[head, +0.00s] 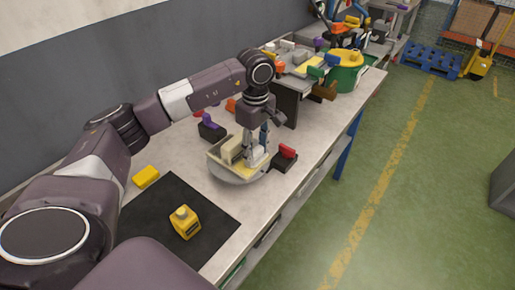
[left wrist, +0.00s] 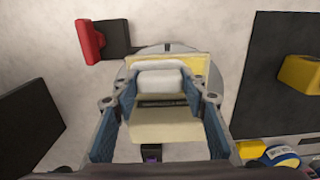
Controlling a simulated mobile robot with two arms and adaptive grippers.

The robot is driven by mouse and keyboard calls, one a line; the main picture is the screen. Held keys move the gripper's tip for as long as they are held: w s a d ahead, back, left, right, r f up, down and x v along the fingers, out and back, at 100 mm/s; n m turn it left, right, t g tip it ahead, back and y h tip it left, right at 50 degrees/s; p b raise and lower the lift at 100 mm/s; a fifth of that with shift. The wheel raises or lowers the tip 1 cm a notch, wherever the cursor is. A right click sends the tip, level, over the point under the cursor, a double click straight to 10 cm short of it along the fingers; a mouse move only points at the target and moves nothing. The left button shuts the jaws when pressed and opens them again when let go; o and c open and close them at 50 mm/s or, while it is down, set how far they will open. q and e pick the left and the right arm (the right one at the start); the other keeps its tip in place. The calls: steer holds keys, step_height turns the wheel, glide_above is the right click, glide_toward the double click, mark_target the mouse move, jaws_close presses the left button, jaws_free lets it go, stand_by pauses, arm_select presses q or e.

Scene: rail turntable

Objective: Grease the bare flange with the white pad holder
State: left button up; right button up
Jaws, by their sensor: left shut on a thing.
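My left gripper (head: 257,146) points down over the round grey turntable (head: 230,178) on the bench. In the left wrist view its two blue-padded fingers (left wrist: 160,95) are shut on the white pad holder (left wrist: 160,76). The pad holder is low over a pale yellow plate (left wrist: 196,66) on the turntable; whether its pad touches anything is hidden. A cream block (head: 232,149) stands on the plate beside the gripper, and it also shows between the fingers in the left wrist view (left wrist: 165,126). I cannot make out the flange or any grease on it. My right gripper is not in view.
A black block with a red top (head: 285,158) stands just right of the turntable, and one with a purple top (head: 211,128) behind-left. A yellow block (head: 146,176) lies nearby. A green bin (head: 345,77) stands farther along.

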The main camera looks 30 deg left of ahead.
arm_select(q)
steer(key=shift+s, duration=0.6)
steer(key=shift+w+r, duration=0.1)
steer(key=shift+r, duration=0.05)
steer(key=shift+r+p, duration=2.35)
steer(key=shift+r, duration=1.35)
